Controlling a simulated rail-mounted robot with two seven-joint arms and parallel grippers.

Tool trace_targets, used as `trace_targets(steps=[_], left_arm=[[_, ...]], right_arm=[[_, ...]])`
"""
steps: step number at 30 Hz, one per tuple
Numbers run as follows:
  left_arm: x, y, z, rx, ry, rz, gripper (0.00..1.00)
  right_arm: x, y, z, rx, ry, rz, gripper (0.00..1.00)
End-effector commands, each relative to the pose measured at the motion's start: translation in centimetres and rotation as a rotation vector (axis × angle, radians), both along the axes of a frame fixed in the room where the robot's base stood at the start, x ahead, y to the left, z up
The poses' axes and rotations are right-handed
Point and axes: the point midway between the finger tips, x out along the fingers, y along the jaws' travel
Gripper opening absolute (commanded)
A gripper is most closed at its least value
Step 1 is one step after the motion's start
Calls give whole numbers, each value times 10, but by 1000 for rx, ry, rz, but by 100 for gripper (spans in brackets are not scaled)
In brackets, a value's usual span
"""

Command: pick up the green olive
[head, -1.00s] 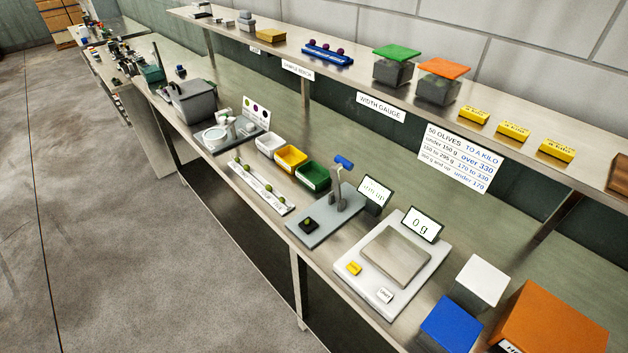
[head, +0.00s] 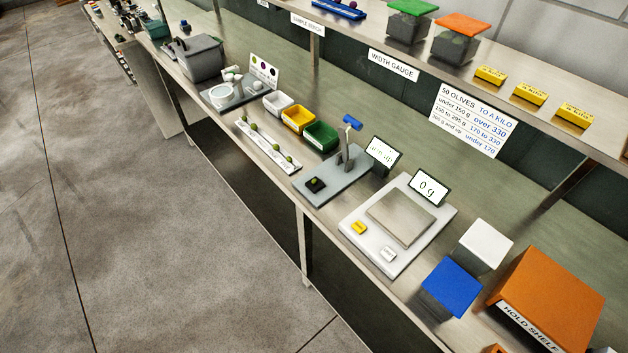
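Several small green olives lie along a white labelled strip (head: 268,146) on the bench; one green olive (head: 276,147) is near its middle. Another green olive (head: 316,181) sits on the small black block of the grey width gauge stand (head: 340,180). I cannot tell from the frames which one the task names. Neither of my grippers shows in the head view.
White, yellow and green bins (head: 320,136) stand behind the strip. A scale (head: 400,218) reading 0 g, a blue-topped box (head: 450,286), a white-topped box (head: 486,244) and an orange hold shelf box (head: 548,298) stand to the right. Open floor (head: 120,240) lies left.

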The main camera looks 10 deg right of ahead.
Motion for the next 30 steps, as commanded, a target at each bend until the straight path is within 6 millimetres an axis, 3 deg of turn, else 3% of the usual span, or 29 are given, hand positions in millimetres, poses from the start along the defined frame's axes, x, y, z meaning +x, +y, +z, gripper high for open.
trace_targets(steps=[13, 21, 30], left_arm=[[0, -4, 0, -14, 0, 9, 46], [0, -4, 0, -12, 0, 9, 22], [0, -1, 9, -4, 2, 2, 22]], right_arm=[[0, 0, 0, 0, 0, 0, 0], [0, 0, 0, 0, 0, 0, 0], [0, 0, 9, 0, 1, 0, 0]])
